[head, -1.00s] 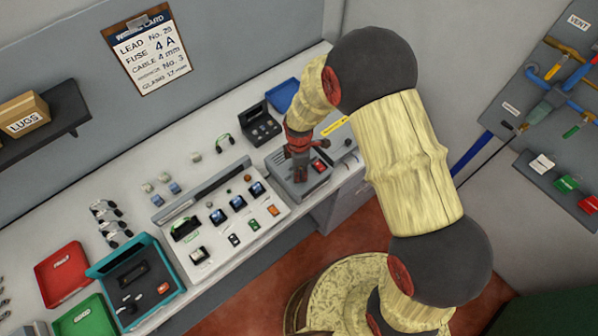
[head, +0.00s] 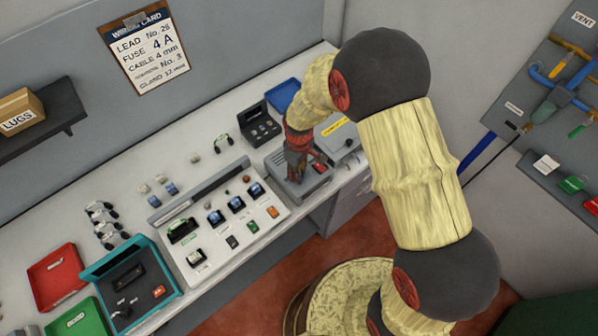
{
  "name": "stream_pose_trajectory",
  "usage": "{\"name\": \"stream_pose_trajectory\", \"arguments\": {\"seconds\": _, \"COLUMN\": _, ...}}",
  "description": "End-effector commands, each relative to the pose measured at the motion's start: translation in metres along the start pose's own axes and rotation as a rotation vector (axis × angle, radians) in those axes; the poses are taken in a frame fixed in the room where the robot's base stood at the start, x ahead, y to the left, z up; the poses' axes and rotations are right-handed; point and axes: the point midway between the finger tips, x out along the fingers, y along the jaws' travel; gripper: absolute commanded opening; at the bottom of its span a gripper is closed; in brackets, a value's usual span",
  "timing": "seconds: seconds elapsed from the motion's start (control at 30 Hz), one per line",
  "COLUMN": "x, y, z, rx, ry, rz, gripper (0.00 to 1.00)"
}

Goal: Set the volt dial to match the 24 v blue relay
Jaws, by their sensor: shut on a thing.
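My gripper (head: 296,176) points down onto a grey box (head: 279,186) at the right part of the bench. It is shut on a small part on top of the box, most likely the volt dial, which the fingers hide. The dial's marks and setting cannot be read. Small blue-topped blocks that look like relays (head: 236,204) sit in a row on a white panel left of the box. More small blue blocks (head: 171,188) lie loose on the bench behind the panel. No voltage label is legible.
A grey case (head: 337,143) with a yellow label stands right of the box. A dark open case (head: 258,126) and blue tray (head: 284,97) are behind. A teal-rimmed tray (head: 96,272) and red tray (head: 56,275) lie left. A wiring card (head: 147,50) hangs above.

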Motion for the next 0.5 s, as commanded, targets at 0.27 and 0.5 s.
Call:
{"name": "stream_pose_trajectory", "arguments": {"seconds": 0.27, "x": -0.0004, "y": 0.0004, "z": -0.0005, "rx": 0.044, "ry": 0.001, "rz": 0.001, "gripper": 0.0}}
{"name": "stream_pose_trajectory", "arguments": {"seconds": 0.5, "x": -0.0006, "y": 0.0004, "z": -0.0006, "rx": 0.046, "ry": 0.002, "rz": 0.001, "gripper": 0.0}}
